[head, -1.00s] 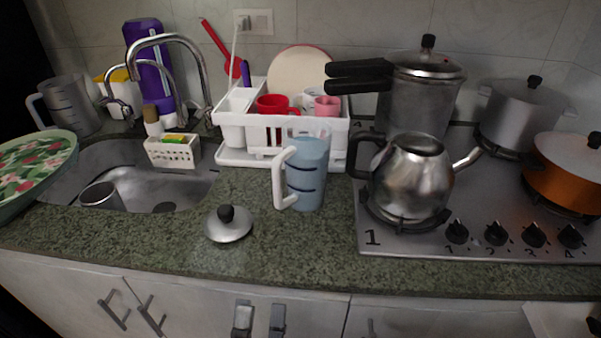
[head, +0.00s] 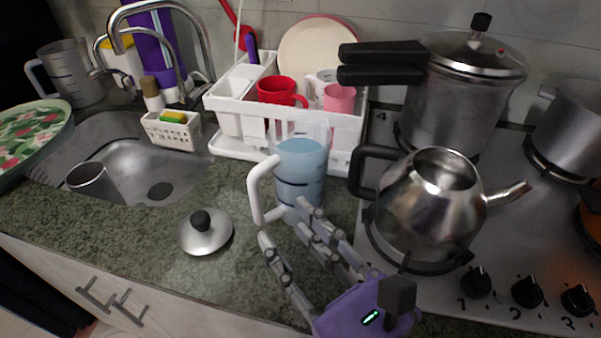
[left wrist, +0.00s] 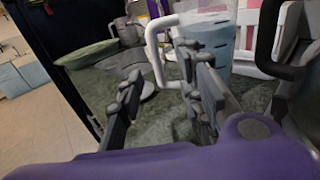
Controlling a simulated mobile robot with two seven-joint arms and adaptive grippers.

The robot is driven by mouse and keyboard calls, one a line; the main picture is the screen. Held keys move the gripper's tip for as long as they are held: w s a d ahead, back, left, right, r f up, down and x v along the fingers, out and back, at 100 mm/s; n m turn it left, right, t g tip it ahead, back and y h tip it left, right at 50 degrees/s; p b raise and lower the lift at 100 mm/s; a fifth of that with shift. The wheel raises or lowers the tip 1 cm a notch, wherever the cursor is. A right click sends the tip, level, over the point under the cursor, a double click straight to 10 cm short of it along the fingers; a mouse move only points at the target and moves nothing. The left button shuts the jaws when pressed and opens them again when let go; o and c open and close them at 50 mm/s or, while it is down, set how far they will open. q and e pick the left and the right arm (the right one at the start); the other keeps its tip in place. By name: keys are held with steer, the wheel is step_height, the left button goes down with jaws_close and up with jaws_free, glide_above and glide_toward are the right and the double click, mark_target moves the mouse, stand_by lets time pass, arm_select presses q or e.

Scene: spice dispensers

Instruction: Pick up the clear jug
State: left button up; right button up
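The clear jug (head: 301,172) stands upright on the counter in the middle of the head view, with pale blue contents and a white handle (head: 256,190) on its left. My left gripper (head: 284,222) is open and empty, just in front of the jug, its fingers pointing at the handle. In the left wrist view the jug (left wrist: 210,40) is at the upper middle, and its white handle (left wrist: 152,48) shows between the spread fingers (left wrist: 160,72). I cannot tell whether a finger touches the jug. My right gripper is not in view.
A steel kettle (head: 428,203) stands on the stove right of the jug. A white dish rack (head: 238,130) with cups is behind it. A pot lid (head: 205,232) lies to the left, beside the sink (head: 140,170). Another jug (head: 75,75) stands beyond the sink.

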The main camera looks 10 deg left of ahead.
mark_target(259, 205)
arm_select(q)
steer(key=x, duration=0.3)
steer(key=p+x, duration=0.1)
steer(key=x, duration=0.2)
steer(key=shift+s+a+f+p, duration=0.15)
steer(key=shift+a+f+p, duration=0.05)
steer(key=shift+a+p, duration=0.15)
steer(key=shift+c, duration=0.4)
jaws_close()
steer(key=shift+r, duration=0.1)
